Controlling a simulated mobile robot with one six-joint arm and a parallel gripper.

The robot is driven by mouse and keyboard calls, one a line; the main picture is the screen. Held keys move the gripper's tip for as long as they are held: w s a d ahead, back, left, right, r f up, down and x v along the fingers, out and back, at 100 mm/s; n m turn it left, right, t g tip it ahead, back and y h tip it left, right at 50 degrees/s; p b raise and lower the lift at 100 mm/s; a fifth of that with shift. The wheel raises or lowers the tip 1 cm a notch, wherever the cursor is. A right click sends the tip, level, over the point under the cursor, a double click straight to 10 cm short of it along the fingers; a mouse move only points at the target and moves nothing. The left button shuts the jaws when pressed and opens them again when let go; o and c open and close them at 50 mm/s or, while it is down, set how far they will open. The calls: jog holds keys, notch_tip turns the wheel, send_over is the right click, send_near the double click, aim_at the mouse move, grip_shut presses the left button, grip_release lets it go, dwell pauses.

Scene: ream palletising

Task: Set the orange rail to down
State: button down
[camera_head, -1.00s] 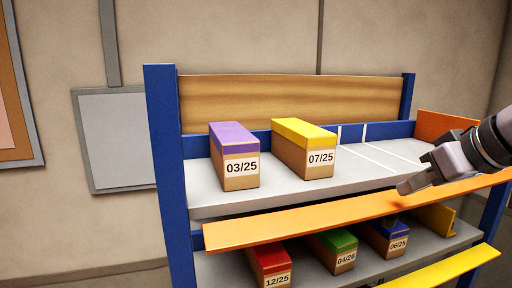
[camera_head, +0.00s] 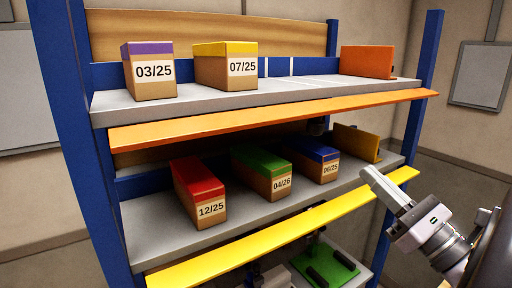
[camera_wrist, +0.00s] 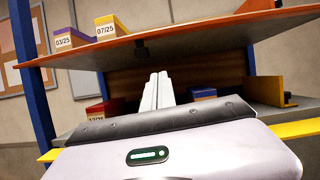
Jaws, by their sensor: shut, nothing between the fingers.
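The orange rail (camera_head: 270,116) runs along the front of the upper shelf, its broad face sloping outward below the shelf edge. In the wrist view the orange rail (camera_wrist: 190,36) spans overhead, seen from below. My gripper (camera_head: 376,183) is shut and empty, in front of the rack at the right, lower than the orange rail and close to the right end of the yellow rail. In the wrist view my gripper's fingers (camera_wrist: 158,88) are together, pointing toward the rack beneath the orange rail, with no visible contact.
The upper shelf (camera_head: 300,88) holds boxes marked 03/25 (camera_head: 150,72) and 07/25 (camera_head: 225,67). The middle shelf (camera_head: 160,222) holds red (camera_head: 198,190), green (camera_head: 262,172) and blue (camera_head: 312,158) topped boxes. A yellow rail (camera_head: 290,230) fronts it. A blue post (camera_head: 425,60) stands at right.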

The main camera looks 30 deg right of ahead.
jog(key=w+r+m+p, duration=0.1)
jog(key=w+r+p, duration=0.6)
jog(key=w+r, duration=0.1)
jog(key=shift+a+h, duration=0.2)
jog(key=shift+h, duration=0.2)
